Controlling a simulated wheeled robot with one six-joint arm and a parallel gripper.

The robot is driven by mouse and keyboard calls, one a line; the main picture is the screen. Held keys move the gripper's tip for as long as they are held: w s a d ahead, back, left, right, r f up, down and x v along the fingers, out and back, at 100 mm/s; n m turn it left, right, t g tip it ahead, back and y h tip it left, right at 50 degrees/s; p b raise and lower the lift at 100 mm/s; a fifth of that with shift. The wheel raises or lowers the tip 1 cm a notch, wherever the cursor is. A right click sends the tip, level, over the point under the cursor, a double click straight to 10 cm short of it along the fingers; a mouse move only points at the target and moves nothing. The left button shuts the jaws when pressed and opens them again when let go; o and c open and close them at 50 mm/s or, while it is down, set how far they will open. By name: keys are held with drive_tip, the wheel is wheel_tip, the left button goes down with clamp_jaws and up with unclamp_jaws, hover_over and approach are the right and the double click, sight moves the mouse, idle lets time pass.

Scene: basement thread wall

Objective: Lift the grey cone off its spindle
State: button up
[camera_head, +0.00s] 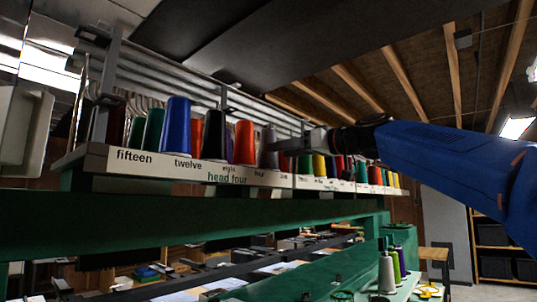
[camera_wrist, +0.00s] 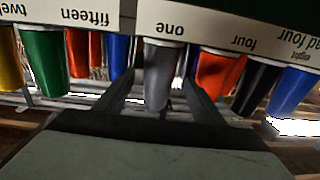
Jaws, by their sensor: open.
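The grey cone (camera_wrist: 160,78) hangs upside down in the wrist view, its wide base at the shelf edge by the label "one". My gripper (camera_wrist: 162,72) is open, with one finger on each side of the cone. Whether either finger touches it I cannot tell. In the head view the grey cone (camera_head: 268,148) stands upright in the front row, right of an orange cone (camera_head: 244,143). My gripper (camera_head: 292,145) reaches it from the right. The spindle is hidden inside the cone.
In the wrist view an orange cone (camera_wrist: 220,70) stands close beside one finger, with a black cone (camera_wrist: 256,86) beyond. A blue cone (camera_wrist: 117,50) and a green cone (camera_wrist: 44,60) are on the other side. The white label strip (camera_head: 190,168) runs along the shelf front.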

drive_tip(key=x, duration=1)
drive_tip(key=shift+d, duration=0.1)
drive_tip(key=shift+c, duration=0.4)
drive_tip(key=c, duration=1.2)
drive_tip(key=shift+o, duration=0.2)
